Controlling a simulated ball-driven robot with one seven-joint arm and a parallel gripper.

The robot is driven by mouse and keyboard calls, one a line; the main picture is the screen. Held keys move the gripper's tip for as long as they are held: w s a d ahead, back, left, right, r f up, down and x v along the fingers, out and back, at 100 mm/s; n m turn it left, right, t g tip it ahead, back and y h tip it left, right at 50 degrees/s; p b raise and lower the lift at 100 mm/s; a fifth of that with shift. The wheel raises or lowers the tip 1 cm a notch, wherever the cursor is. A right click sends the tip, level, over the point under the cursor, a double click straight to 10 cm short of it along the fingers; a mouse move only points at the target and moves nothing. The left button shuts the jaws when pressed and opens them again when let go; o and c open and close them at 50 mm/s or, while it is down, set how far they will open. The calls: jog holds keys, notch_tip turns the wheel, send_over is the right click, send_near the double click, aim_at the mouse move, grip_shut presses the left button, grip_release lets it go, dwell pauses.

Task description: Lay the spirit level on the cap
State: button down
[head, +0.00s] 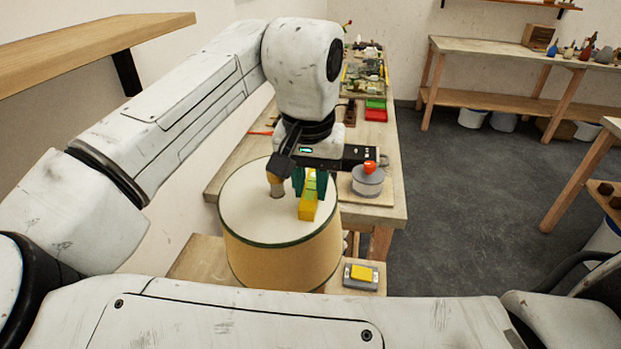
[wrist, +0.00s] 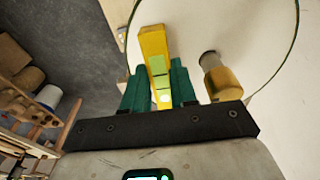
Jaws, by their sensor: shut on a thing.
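The yellow spirit level (head: 307,210), with a pale green vial, is between the green fingers of my gripper (head: 311,187). My gripper is shut on it. It also shows in the wrist view (wrist: 153,45), sticking out past the fingertips (wrist: 160,90). It is over the right part of the round, pale cap (head: 250,215) on top of the tan drum-shaped lampshade (head: 275,260). I cannot tell whether the level touches the cap. The cap also shows in the wrist view (wrist: 195,25).
A brass cylinder (head: 276,187) stands on the cap left of my gripper, close to it. A grey round pot with a red knob (head: 368,180) is to the right. A yellow-topped box (head: 361,275) sits at the lower right. The bench (head: 225,180) runs behind.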

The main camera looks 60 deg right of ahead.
jog(key=c, duration=0.8)
grip_release()
jog(key=shift+r, duration=0.1)
notch_tip(320, 180, up, 10)
jog(key=a, duration=0.1)
jog(key=shift+s+a+r+b, duration=0.15)
jog(key=shift+s+r+b, duration=0.1)
jog(key=shift+b, duration=0.2)
